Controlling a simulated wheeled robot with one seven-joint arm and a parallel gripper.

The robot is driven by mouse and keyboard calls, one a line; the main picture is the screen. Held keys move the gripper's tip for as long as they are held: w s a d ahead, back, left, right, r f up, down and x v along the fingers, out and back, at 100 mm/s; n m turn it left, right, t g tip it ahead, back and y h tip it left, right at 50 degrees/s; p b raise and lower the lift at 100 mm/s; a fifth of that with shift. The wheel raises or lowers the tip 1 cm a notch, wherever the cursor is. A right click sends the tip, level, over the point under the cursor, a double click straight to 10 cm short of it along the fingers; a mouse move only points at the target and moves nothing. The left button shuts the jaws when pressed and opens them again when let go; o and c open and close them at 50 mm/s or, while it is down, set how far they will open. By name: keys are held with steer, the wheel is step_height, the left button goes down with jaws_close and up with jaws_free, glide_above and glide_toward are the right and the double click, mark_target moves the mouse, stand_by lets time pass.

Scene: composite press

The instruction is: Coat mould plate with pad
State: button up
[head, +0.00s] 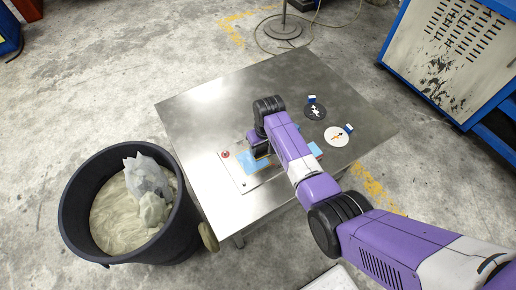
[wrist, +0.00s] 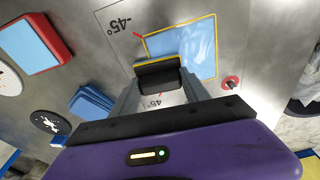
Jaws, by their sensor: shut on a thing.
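My gripper (head: 260,142) is over the mould plate (head: 249,185) on the metal table. In the wrist view, its fingers (wrist: 158,78) are shut on a dark block (wrist: 158,70), which looks like the pad. The plate also shows in the wrist view (wrist: 116,42), with "-45°" markings, a red knob (wrist: 231,83) and a light blue rectangle (wrist: 198,47) outlined in yellow. The pad appears beside and partly over the rectangle's edge. I cannot tell whether it touches the plate. The gripper and pad hide part of the plate.
A red-rimmed tray with a light blue inside (wrist: 36,42), a blue stack (wrist: 92,102), a black disc (head: 315,112) and a white disc (head: 337,136) are nearby. A black bin (head: 75,205) stands left of the table (head: 200,105). The table's far left area is clear.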

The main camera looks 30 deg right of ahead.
steer(key=shift+s+a+r+p, duration=0.1)
steer(key=shift+a+p, duration=0.25)
steer(key=shift+a, duration=0.85)
steer(key=shift+s+a, duration=0.1)
steer(key=shift+a, duration=3.1)
step_height(320, 180, up, 5)
steer(key=p, duration=0.5)
steer(key=shift+r, duration=0.95)
steer(key=shift+f, duration=0.1)
